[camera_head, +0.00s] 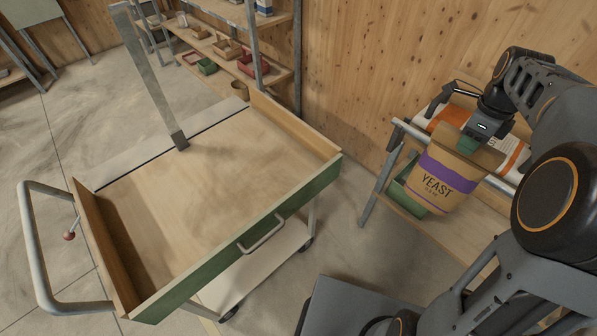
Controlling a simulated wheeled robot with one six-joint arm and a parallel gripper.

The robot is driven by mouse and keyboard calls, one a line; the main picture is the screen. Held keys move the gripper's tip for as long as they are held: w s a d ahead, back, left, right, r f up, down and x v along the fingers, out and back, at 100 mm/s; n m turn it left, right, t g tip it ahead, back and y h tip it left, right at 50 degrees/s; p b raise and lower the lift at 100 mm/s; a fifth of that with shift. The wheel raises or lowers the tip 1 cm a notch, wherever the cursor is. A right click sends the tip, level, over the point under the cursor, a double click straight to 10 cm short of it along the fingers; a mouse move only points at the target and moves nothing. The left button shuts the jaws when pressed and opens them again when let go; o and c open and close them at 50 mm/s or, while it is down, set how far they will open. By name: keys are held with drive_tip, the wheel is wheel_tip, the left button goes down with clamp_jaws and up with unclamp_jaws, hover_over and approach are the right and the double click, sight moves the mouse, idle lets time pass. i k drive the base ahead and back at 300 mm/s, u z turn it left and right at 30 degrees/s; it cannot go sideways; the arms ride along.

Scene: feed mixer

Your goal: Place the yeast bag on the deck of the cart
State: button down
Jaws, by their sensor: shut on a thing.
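The yeast bag (439,187) is brown with a purple band and the printed word YEAST. It hangs roughly upright at the right, in front of a wooden shelf rack. My gripper (469,143) is shut on the top of the bag. The cart (264,233) stands at the left, with a bare wooden deck (208,189), low wooden side boards and a green front edge. The bag is to the right of the deck and apart from it.
A grey post (155,80) rises at the deck's far side. A green bin (401,193) sits on the rack behind the bag, and an orange and white sack (513,151) lies on its upper level. Shelves with small bins (246,62) stand at the back. The cart's handle (32,240) is at left.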

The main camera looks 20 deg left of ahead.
sight(215, 198)
drive_tip(key=u, duration=0.25)
drive_tip(key=i, duration=0.45)
drive_tip(key=u, duration=2.8)
drive_tip(key=i, duration=0.5)
drive_tip(key=z, duration=0.15)
